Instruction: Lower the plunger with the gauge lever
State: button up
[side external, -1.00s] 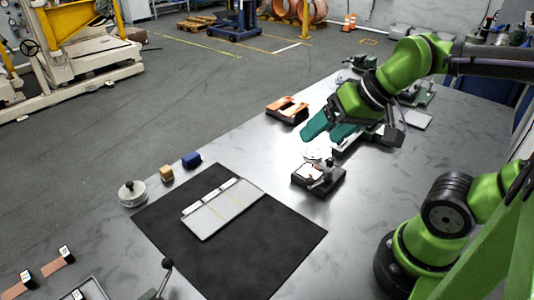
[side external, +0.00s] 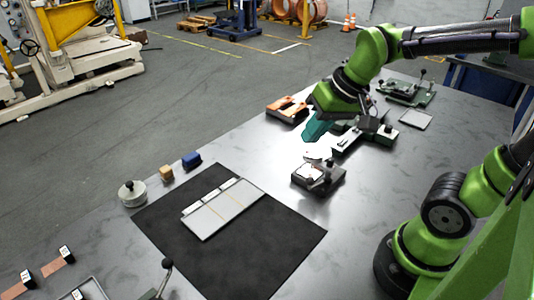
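A small fixture with a dark base (side external: 332,186), a light top and a dark-knobbed lever stands on the metal table. A pale round dial-like face (side external: 312,154) shows just behind it; the fixture looks like the gauge. The plunger is too small to make out. My gripper (side external: 312,138) has teal fingers pointing down, above and behind the fixture, apart from its lever in the picture. The fingers overlap in this view, so their gap is hidden. Nothing is visibly held.
A green-and-white fixture (side external: 378,142) stands right of my gripper, and a green lever fixture (side external: 410,92) stands farther back. A black mat (side external: 270,245) bears a grey plate (side external: 222,212). Bare table lies right of the mat.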

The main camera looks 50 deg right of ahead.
jog(key=w+d+f+g, duration=0.1)
jog(key=w+d+g, duration=0.1)
jog(key=w, duration=0.1)
jog(key=w+d+f+n+g, duration=0.1)
jog(key=w+d+f+g, duration=0.1)
jog(key=w, duration=0.2)
jog(key=w+d+f+g+h, duration=0.1)
jog(key=w+d+f+g, duration=0.1)
jog(key=w, duration=0.1)
jog(key=shift+w+f+n, duration=0.2)
jog(key=shift+f+n, duration=0.05)
jog(key=shift+n, duration=0.05)
grip_shut()
jog(key=shift+w+d+r+n+g, duration=0.35)
jog(key=shift+w+r+n+g, duration=0.15)
jog(key=shift+r+g, duration=0.2)
jog(key=shift+s+f, duration=0.1)
